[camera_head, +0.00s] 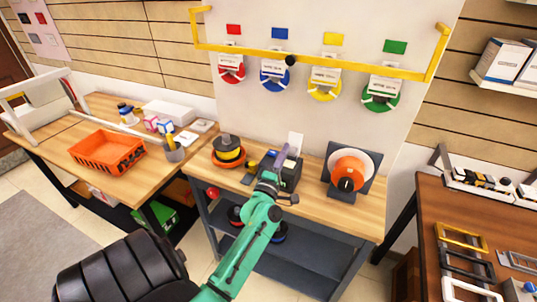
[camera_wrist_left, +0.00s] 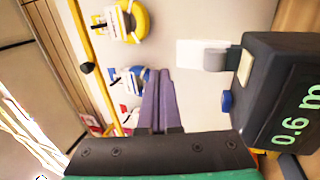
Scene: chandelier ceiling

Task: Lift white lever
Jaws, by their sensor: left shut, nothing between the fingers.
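A dark box-shaped device (camera_head: 290,172) stands on the middle workbench. A white upright piece (camera_head: 295,143), which looks like the white lever, rises behind it. In the left wrist view the device (camera_wrist_left: 285,80) shows green digits. The white piece (camera_wrist_left: 193,53) is beside it, with a grey cylinder (camera_wrist_left: 215,60) between them. My left gripper (camera_head: 282,156) has purple-grey fingers. They are closed and empty in the left wrist view (camera_wrist_left: 158,85), apart from the white piece. In the head view they are just left of it, over the device area. My right gripper is not in view.
A yellow bar (camera_head: 320,62) and coloured tape rolls hang on the board behind. An orange crate (camera_head: 107,152) is on the left table.

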